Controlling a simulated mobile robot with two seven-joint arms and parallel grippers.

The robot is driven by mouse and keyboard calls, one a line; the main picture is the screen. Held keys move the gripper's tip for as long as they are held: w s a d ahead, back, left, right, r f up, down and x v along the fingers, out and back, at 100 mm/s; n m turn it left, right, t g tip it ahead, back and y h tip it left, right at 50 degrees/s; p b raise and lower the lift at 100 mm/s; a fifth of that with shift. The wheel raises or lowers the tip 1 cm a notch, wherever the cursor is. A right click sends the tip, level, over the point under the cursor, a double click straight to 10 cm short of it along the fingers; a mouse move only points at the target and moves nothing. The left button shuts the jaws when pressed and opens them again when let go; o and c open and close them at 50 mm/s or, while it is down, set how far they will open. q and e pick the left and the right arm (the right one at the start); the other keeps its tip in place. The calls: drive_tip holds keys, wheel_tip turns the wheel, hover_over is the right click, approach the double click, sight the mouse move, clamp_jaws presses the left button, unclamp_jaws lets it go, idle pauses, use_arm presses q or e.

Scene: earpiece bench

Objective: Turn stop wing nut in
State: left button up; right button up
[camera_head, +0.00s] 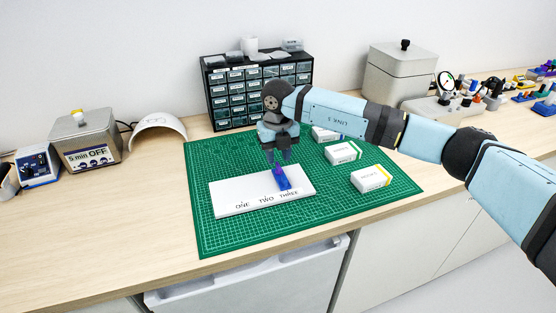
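A white board (235,196) marked ONE, TWO, THREE along its front edge lies on the green cutting mat (217,239). A small blue-purple piece (284,182) stands on the board near THREE. My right gripper (279,162) points down directly over this piece, its fingertips at or just above the top of it. The fingers are too small to tell whether they are closed on it or touch it. I cannot make out a wing nut; it may be too small or hidden by the gripper. My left gripper is not in view.
Small white boxes (343,153) stand right of the board, one nearer the front (371,179). A black drawer cabinet (232,100) stands behind the mat. A timer box (87,144) is at left. The mat's front left is clear.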

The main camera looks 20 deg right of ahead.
sight(278, 164)
wheel_tip(278, 164, up, 12)
drive_tip(key=shift+f, duration=0.2)
idle(0.4)
drive_tip(key=shift+f, duration=0.1)
